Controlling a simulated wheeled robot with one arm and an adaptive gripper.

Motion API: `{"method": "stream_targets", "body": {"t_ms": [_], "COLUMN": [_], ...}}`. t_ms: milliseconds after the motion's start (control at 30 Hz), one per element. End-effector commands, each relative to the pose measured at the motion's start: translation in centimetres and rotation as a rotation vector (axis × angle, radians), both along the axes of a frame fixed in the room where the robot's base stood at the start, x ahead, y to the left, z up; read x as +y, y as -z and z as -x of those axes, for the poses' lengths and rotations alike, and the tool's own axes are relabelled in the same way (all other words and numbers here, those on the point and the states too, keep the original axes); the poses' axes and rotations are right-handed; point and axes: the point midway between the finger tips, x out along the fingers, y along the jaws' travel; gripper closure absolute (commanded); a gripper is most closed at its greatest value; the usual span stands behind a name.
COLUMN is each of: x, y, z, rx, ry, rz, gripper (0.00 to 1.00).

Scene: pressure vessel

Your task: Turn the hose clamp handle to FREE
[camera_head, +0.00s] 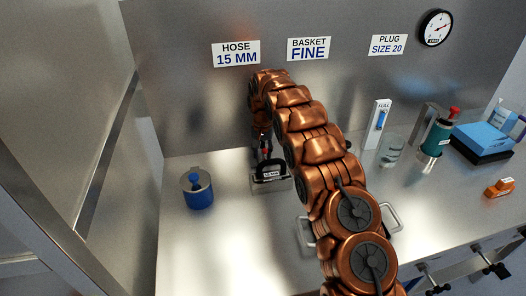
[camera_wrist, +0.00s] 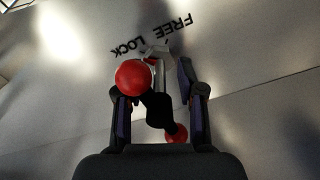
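The hose clamp handle (camera_wrist: 156,108) is a dark bar with a red ball at each end in the wrist view. The larger ball (camera_wrist: 133,78) is upper left and the smaller ball (camera_wrist: 176,134) is lower right. A grey metal piece lies behind the bar, by the printed LOCK (camera_wrist: 129,46) and FREE (camera_wrist: 174,37) marks. My gripper (camera_wrist: 157,80) is open, with one finger on each side of the handle. The left fingertip is partly hidden behind the larger ball. I cannot tell whether either finger touches the handle. In the head view, my arm hides most of this spot.
In the head view, a blue canister (camera_head: 198,190) stands left on the bench. A glass beaker (camera_head: 391,151) and a green cylinder (camera_head: 435,140) stand right. The bench's left front is clear.

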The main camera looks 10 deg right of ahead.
Motion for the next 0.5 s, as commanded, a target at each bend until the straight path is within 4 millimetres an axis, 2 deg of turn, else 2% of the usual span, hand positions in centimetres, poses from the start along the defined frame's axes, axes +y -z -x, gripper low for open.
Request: {"method": "stream_targets", "body": {"t_ms": [267, 500], "x": [-0.01, 0.00], "y": [0.14, 0.14], "z": [0.01, 0.03], "rx": [0.000, 0.001], "ry": [0.000, 0.000], "rz": [0.000, 0.000], "gripper": [0.61, 0.85]}}
